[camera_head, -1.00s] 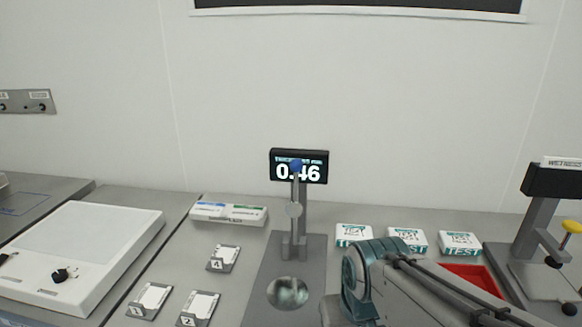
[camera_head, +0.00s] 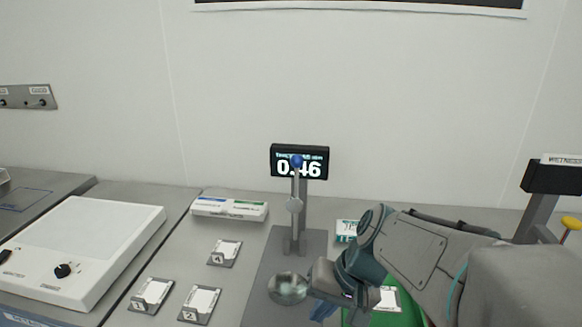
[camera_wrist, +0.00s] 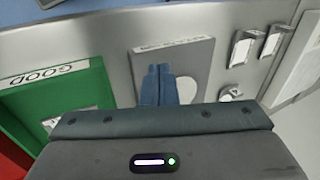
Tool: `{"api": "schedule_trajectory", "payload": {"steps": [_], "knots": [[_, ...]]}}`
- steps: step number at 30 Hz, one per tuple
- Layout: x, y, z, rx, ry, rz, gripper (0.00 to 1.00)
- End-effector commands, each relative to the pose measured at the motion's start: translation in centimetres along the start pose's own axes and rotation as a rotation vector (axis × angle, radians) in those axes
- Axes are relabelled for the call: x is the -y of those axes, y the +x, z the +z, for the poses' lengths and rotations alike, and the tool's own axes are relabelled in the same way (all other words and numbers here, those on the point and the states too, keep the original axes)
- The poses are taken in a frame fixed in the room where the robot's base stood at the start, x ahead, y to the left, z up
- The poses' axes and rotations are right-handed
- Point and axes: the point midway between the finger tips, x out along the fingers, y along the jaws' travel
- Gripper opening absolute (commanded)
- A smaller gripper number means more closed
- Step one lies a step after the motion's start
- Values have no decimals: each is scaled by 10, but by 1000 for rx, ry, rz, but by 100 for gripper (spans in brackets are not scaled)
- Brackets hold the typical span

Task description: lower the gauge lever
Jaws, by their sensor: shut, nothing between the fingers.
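The gauge stands upright on a grey base plate (camera_head: 262,285), with a dark display (camera_head: 315,152) reading 0.46. Its lever has a blue ball knob (camera_head: 297,161) and stands up in front of the display. A round shiny disc (camera_head: 288,288) lies at the front of the plate. My gripper (camera_head: 322,311) is low at the right front of the plate, well below the knob. In the wrist view its blue fingers (camera_wrist: 158,72) are together and empty above the plate (camera_wrist: 200,55). They partly cover the disc (camera_wrist: 188,88); the knob is not visible there.
A green tray (camera_wrist: 92,78) marked GOOD and a red tray (camera_wrist: 12,150) lie beside the gauge. Numbered sample holders (camera_head: 152,295) and a white instrument (camera_head: 85,245) are at left. A flat box (camera_head: 229,208) sits behind. My arm hides much of the right side.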

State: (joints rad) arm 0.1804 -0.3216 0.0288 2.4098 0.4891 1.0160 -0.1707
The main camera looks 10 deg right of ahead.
Motion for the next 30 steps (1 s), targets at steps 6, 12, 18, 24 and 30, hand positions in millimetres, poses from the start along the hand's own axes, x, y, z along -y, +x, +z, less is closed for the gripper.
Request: {"api": "schedule_trajectory", "payload": {"steps": [6,12,18,24,30], "knots": [[34,-15,-52,-1,182,-347,0],[46,-50,-120,-112,313,-681,0],[30,-96,-186,-291,403,-953,0],[12,-123,-217,-408,439,-1079,0],[22,-122,-228,-423,441,-1096,0]]}}
